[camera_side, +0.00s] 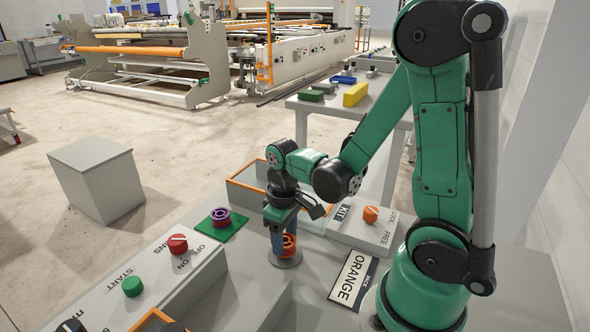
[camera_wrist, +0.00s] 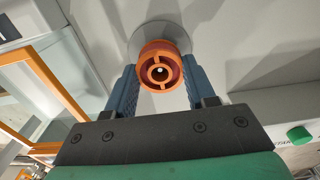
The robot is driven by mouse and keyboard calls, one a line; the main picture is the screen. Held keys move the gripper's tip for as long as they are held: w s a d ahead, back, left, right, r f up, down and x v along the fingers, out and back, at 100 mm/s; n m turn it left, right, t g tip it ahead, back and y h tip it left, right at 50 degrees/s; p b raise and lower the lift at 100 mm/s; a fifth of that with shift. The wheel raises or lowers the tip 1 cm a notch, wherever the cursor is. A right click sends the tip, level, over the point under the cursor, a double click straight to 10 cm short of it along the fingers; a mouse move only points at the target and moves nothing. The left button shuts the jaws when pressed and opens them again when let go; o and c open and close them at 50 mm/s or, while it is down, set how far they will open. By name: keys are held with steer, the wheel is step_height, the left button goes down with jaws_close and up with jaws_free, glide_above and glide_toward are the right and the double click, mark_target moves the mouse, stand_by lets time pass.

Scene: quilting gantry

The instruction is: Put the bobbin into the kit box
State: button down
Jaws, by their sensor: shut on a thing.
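The orange bobbin (camera_side: 290,243) is between the blue fingers of my gripper (camera_side: 282,240), which is shut on it. In the wrist view the bobbin (camera_wrist: 147,71) shows end-on between the two fingers (camera_wrist: 160,80). It is on or just above a grey round disc (camera_side: 286,261); I cannot tell if it touches. The box with an orange rim and clear panes (camera_side: 246,184), by the KIT label (camera_side: 343,213), stands behind my gripper. Its rim (camera_wrist: 55,75) shows at left in the wrist view. My arm hides part of it, and I cannot tell whether its top is open.
A purple bobbin (camera_side: 220,214) stands on a green pad (camera_side: 232,228) left of my gripper. A card (camera_side: 353,280) reads PICK ORANGE. A panel with an orange knob (camera_side: 370,214), marked LOCK and FREE, is at right. Red (camera_side: 177,243) and green (camera_side: 132,286) controls are at front left.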

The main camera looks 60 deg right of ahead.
steer(key=shift+r, duration=1.95)
steer(key=w+d+r, duration=0.3)
steer(key=d+r, duration=0.4)
step_height(320, 180, up, 8)
glide_above(311, 196)
steer(key=s+a, duration=0.2)
steer(key=a, duration=0.3)
steer(key=f, duration=1.9)
steer(key=shift+d+f, duration=0.1)
steer(key=shift+d, duration=0.15)
steer(key=shift+f, duration=0.1)
steer(key=shift+c, duration=1.4)
jaws_free()
